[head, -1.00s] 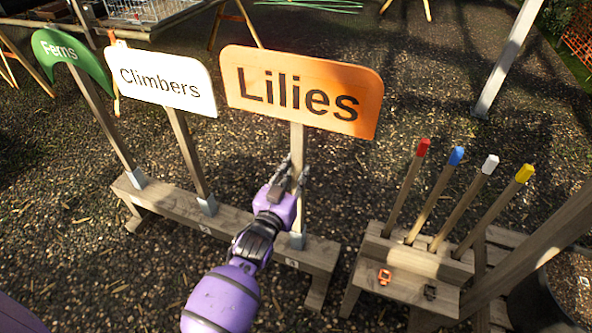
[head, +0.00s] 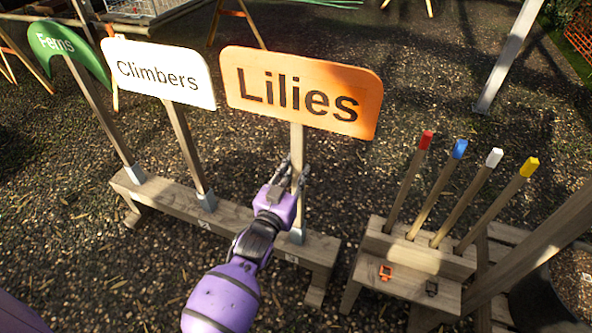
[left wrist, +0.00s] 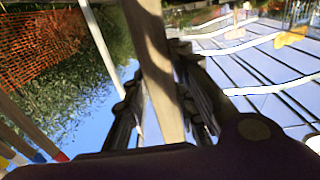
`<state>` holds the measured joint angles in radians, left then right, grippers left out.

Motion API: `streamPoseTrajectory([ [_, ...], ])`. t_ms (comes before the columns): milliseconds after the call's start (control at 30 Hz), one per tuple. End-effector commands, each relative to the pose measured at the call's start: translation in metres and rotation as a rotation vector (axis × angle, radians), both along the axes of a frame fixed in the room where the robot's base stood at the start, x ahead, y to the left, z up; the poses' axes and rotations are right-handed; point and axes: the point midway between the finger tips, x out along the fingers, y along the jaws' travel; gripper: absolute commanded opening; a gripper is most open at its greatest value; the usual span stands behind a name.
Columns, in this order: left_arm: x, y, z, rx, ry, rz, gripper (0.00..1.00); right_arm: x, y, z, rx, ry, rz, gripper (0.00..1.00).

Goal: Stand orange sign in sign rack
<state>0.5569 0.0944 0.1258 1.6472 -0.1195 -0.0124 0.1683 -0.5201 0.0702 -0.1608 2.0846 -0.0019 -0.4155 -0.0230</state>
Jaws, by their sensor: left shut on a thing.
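The orange "Lilies" sign (head: 300,92) stands upright on a wooden post at the right end of the low wooden sign rack (head: 165,199). The foot of its post meets a grey socket (head: 297,236) on the rack; how deep it sits I cannot tell. My left gripper (head: 294,176) is shut on the post, between board and rack. The left wrist view shows the post (left wrist: 160,85) between both fingers. The white "Climbers" sign (head: 160,72) and green "Ferns" sign (head: 68,47) stand in the rack to the left. My right gripper is not in view.
Right of the rack, a wooden stand (head: 405,252) holds several stakes with red, blue, white and yellow tips. A wooden beam (head: 530,255) and a dark pot (head: 550,300) are at the lower right. Open gravel (head: 420,70) lies behind the rack.

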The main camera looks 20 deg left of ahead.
Motion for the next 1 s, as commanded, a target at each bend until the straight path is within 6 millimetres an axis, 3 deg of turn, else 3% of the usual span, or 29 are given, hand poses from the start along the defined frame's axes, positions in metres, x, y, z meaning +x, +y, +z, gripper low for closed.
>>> streamPoseTrajectory([
  [1000, 0.001, 0.0, -0.017, 0.0, -0.006, -0.001, 0.0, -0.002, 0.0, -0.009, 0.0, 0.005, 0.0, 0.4],
])
